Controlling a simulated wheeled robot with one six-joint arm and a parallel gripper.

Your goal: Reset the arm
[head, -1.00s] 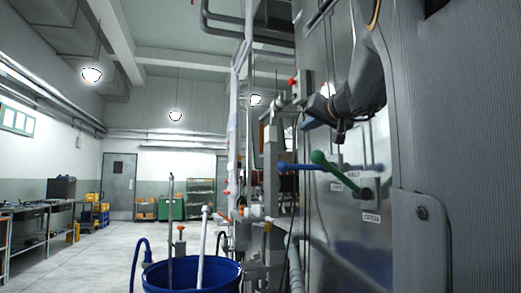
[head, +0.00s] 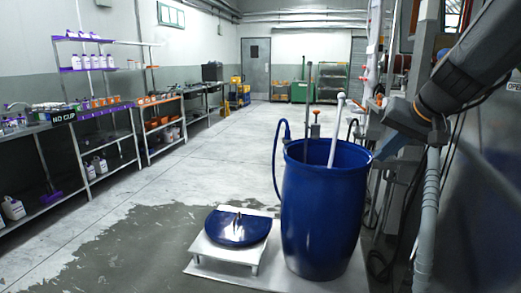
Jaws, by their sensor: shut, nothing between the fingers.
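My arm (head: 475,62) reaches in from the upper right of the head view, dark grey with an orange ring near its wrist. My gripper (head: 385,147) is shut and empty, pointing down and left beside the right rim of the blue drum (head: 322,215). It overlaps pipes and fittings behind it, so its exact gap to the drum cannot be told. The drum is open, with a white pipe (head: 336,130) and a dark rod (head: 307,110) standing up from it.
A blue lid (head: 236,227) lies on a low white stand (head: 225,254) left of the drum. Shelves with bottles (head: 90,62) and workbenches (head: 165,100) line the left wall. A grey hose (head: 428,215) and cables hang at right. The floor (head: 215,150) in the middle is clear.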

